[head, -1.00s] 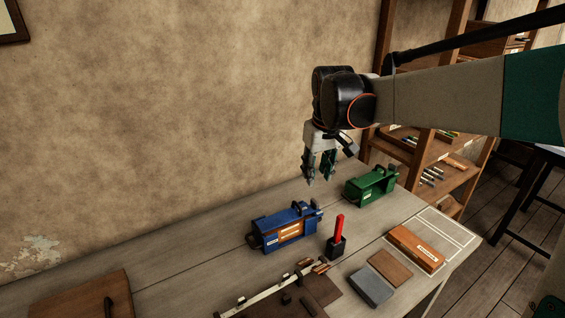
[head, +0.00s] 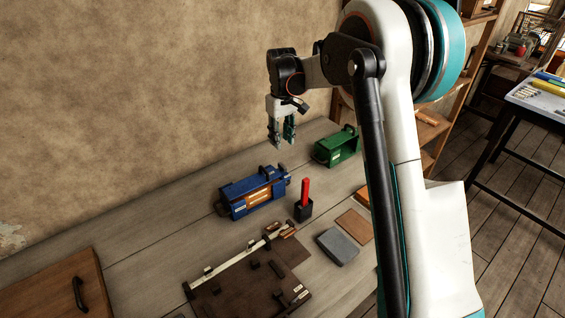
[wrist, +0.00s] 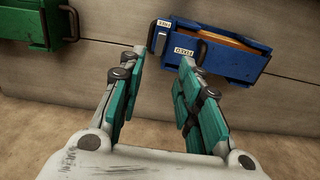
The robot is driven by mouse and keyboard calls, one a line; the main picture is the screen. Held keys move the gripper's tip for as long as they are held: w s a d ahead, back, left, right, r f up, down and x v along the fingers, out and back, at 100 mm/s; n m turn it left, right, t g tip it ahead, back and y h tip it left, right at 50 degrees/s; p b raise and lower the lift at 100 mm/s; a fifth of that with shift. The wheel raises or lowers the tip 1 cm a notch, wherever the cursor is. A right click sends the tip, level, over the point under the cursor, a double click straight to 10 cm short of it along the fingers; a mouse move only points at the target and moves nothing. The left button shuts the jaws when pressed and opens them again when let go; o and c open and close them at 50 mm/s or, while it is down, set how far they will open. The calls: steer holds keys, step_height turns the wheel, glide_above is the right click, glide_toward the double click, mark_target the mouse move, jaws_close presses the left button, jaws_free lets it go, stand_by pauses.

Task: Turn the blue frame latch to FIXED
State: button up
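The blue frame (head: 236,206) stands on the workbench in the head view, with an orange-brown piece (head: 258,197) in it and dark fittings at its right end. In the wrist view the blue frame (wrist: 232,62) is at the upper right, past my right finger. Its near end shows two small white labels, one seeming to read FIXED, and dark handle-like parts (wrist: 160,39). I cannot tell which part is the latch or its setting. My gripper (head: 282,144) hangs fingers-down above the bench, behind and right of the blue frame. In the wrist view its fingers (wrist: 160,62) are apart and empty.
A green frame (head: 336,148) stands to the right. A black holder with a red stick (head: 304,200) stands close to the blue frame. The wall is behind.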

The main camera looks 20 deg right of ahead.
mark_target(282, 165)
step_height(282, 165, down, 11)
steer(key=shift+r+b, duration=0.15)
steer(key=shift+b, duration=0.9)
steer(key=shift+c, duration=0.3)
jaws_close()
